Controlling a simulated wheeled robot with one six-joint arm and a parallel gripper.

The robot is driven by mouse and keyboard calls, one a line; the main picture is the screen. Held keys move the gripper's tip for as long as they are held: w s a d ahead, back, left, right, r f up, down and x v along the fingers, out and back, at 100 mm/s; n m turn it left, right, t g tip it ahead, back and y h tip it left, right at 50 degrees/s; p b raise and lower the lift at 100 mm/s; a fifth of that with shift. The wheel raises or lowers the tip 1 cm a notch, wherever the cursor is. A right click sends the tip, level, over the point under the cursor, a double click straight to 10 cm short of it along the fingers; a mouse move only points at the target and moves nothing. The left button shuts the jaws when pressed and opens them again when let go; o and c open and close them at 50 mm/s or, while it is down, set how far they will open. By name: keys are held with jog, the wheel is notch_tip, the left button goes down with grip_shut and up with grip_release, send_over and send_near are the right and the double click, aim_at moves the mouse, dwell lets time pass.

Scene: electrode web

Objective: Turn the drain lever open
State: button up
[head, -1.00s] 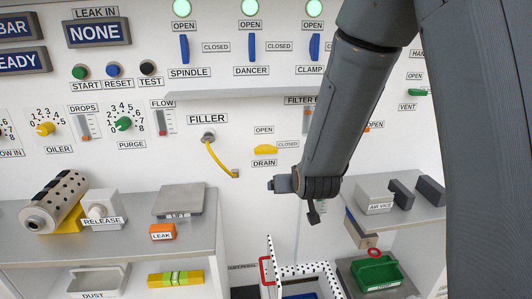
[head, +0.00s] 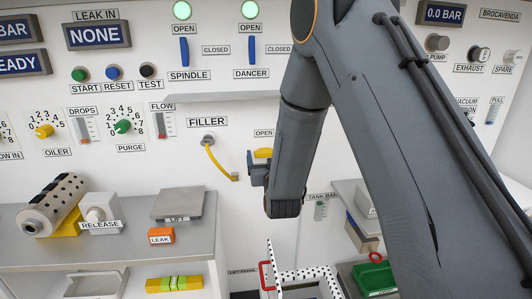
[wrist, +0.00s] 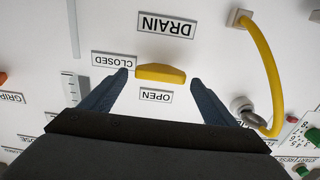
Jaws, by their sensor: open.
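The yellow drain lever (head: 263,153) is on the white panel, lying horizontally below its OPEN label (head: 264,133). In the wrist view, which is upside down, the lever (wrist: 160,73) lies crosswise between the DRAIN label (wrist: 165,25), the OPEN label (wrist: 155,95) and the CLOSED label (wrist: 113,60). My gripper (wrist: 160,78) is open, with one fingertip near each end of the lever. I cannot tell whether they touch it. In the head view my gripper (head: 256,168) is at the lever, and my arm hides the CLOSED label.
A yellow filler hose (head: 219,161) hangs just left of the lever. A grey shelf edge (head: 222,96) juts out above. Below are a grey bench (head: 120,240) with an orange LEAK block (head: 161,236) and a white perforated bin (head: 310,270).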

aim_at(265, 152)
jog(key=shift+w+a, duration=0.1)
jog(key=shift+w, duration=1.2)
jog(key=c, duration=1.1)
jog(key=shift+o, duration=0.2)
